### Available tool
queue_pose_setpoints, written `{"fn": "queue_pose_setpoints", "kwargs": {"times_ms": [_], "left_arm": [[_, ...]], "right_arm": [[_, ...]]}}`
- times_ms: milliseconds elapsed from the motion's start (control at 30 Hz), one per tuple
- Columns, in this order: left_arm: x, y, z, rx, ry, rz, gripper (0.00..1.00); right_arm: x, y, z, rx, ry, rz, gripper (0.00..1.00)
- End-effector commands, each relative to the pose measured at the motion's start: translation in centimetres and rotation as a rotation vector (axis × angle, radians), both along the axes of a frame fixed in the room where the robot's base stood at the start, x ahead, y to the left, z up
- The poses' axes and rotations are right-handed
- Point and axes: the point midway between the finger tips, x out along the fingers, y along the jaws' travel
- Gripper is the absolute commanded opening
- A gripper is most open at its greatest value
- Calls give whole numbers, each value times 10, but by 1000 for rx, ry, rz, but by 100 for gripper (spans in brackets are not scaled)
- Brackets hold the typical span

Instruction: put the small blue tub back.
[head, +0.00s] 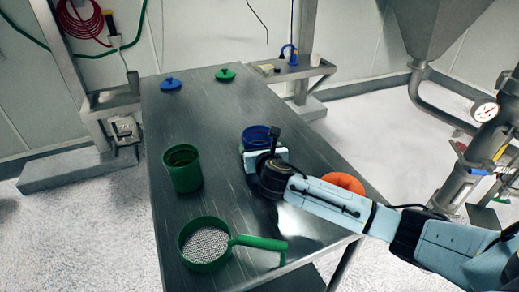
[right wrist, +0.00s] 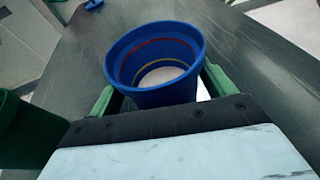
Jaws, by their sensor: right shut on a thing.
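The small blue tub (head: 257,132) is upright at the middle right of the table, partly hidden by my right gripper (head: 260,148). In the right wrist view the tub (right wrist: 118,62) sits between my green fingers, which are shut on its sides. Its inside shows a red ring, a yellow ring and a pale bottom. I cannot tell whether the tub touches the table or is held just above it. My left gripper is not in view.
A green tub (head: 182,170) and a green-handled sieve (head: 205,258) stand on the dark table (head: 215,125) at left and front. Blue (head: 171,84) and green (head: 225,74) lids lie at the back. An orange object (head: 344,182) is partly behind my right arm. The table's centre is clear.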

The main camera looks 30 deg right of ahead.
Motion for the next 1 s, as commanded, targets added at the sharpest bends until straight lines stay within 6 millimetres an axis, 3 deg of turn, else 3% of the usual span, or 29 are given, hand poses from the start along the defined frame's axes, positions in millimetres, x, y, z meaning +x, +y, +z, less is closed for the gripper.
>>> {"fn": "queue_pose_setpoints", "kwargs": {"times_ms": [267, 300, 400, 733, 1000], "left_arm": [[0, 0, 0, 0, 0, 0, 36], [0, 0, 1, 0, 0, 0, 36], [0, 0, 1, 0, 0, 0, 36], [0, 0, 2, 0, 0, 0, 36], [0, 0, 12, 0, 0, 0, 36]], "right_arm": [[0, 0, -1, 0, -3, 0, 54], [0, 0, -1, 0, -2, 0, 86], [0, 0, -1, 1, -1, 0, 99], [-2, 1, 3, 0, -1, 1, 100], [-42, 12, 16, 0, 1, 4, 100]]}}
